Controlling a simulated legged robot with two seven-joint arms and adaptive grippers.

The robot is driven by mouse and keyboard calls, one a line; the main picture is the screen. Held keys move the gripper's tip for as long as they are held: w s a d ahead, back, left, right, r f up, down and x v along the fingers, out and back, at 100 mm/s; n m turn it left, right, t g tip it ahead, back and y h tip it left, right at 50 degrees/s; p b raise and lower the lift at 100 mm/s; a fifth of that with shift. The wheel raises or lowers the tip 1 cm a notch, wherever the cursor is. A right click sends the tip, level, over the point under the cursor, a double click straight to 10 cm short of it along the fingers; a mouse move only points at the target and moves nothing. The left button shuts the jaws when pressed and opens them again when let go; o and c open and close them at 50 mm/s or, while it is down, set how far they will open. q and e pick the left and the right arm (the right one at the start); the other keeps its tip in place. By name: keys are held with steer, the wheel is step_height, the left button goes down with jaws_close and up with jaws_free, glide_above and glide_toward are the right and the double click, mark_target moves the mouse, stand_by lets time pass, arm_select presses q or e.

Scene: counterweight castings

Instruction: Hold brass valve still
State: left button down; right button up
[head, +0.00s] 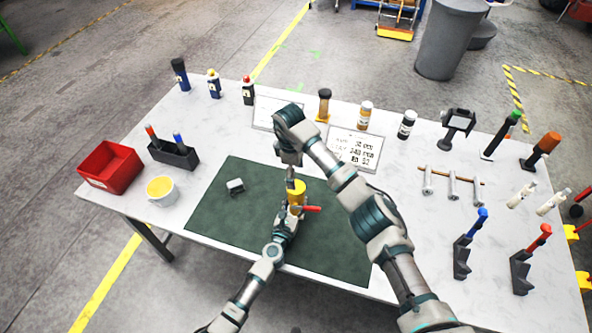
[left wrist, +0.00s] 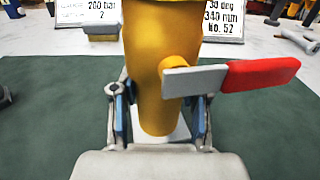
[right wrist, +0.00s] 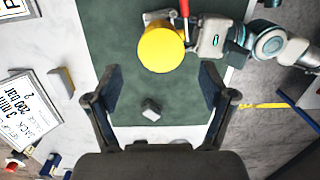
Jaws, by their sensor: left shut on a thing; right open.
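The brass valve (head: 296,195) is a yellow upright cylinder with a red lever, standing on the green mat (head: 215,215). In the left wrist view the valve body (left wrist: 150,70) fills the middle, and its red lever (left wrist: 262,73) points right. My left gripper (head: 292,212) is shut on the valve, one finger on each side low on the body. My right gripper (head: 291,172) is above and beside the valve, pointing down. In the right wrist view its fingers (right wrist: 162,82) are wide apart and empty, with the valve's round yellow top (right wrist: 161,48) beyond them.
A small grey block (head: 235,186) lies on the mat left of the valve. A red bin (head: 110,166), a yellow-filled cup (head: 161,190) and a dark tool holder (head: 174,154) stand at the left. Label cards (head: 355,149), bottles and tools line the back and right. The mat's right part is clear.

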arm_select(q)
steer(key=shift+f, duration=0.1)
arm_select(e)
steer(key=n, duration=0.5)
steer(key=shift+w+r+n, duration=0.15)
steer(key=shift+r+n, duration=0.15)
steer(key=shift+r, duration=0.05)
steer(key=n, duration=0.3)
steer(key=shift+r, duration=0.15)
steer(key=n, duration=0.5)
steer(key=shift+r, duration=0.25)
steer(key=n, duration=0.3)
steer(key=shift+r+t, duration=0.1)
steer(key=shift+t, duration=0.2)
steer(key=n, duration=0.5)
steer(key=shift+r, duration=0.15)
steer(key=n, duration=0.5)
steer(key=shift+r+n+y, duration=0.1)
steer(key=shift+n+y, duration=0.2)
steer(key=n, duration=0.4)
steer(key=shift+s+d, duration=0.1)
steer(key=shift+s, duration=0.1)
steer(key=n, duration=0.4)
steer(key=shift+s, duration=0.1)
